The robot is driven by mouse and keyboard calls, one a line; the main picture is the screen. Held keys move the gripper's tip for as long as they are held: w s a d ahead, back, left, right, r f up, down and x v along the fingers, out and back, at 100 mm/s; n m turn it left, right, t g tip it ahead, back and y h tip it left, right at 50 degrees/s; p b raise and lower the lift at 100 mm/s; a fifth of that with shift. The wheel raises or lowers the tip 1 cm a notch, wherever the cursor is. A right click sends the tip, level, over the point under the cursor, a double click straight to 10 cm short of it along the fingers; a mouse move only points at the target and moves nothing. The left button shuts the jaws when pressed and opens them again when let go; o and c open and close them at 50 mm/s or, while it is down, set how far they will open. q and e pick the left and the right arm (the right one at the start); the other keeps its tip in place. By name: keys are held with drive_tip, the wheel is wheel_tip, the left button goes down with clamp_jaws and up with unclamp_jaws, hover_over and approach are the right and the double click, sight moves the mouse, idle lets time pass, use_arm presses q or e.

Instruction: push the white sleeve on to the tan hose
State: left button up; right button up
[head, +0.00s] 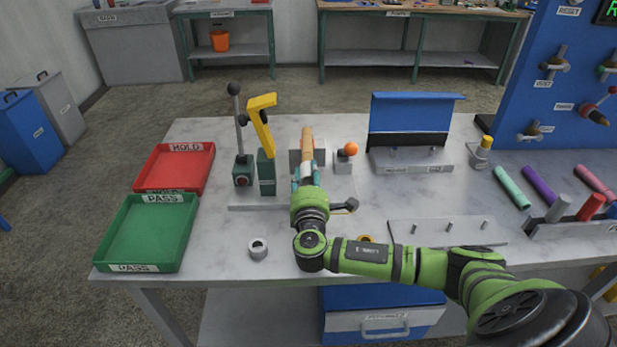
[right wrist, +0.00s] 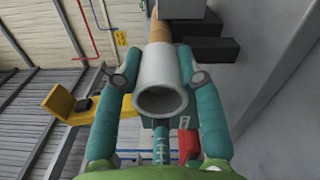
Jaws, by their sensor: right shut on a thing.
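The tan hose (head: 307,139) stands up out of a grey holder block (head: 294,157) near the middle of the table. It also shows in the right wrist view (right wrist: 160,30), beyond the sleeve. My right gripper (head: 306,175) is at the near side of the holder. In the right wrist view its teal fingers (right wrist: 160,82) are shut on the white sleeve (right wrist: 160,68), one on each side. The sleeve's open end faces the camera, and its far end lines up with the hose. I cannot tell how far it sits over the hose. My left gripper is not in view.
A yellow lever clamp (head: 262,110) and a black-knobbed lever (head: 236,110) stand left of the holder. A grey ring (head: 258,248) lies at the front. Red (head: 172,182) and green (head: 128,265) trays are left.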

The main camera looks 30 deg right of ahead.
use_arm(q)
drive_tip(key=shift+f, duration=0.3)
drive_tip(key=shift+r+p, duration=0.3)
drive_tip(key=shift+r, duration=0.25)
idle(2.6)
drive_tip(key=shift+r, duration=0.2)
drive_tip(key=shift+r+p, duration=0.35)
drive_tip(key=shift+p, duration=0.2)
idle(3.8)
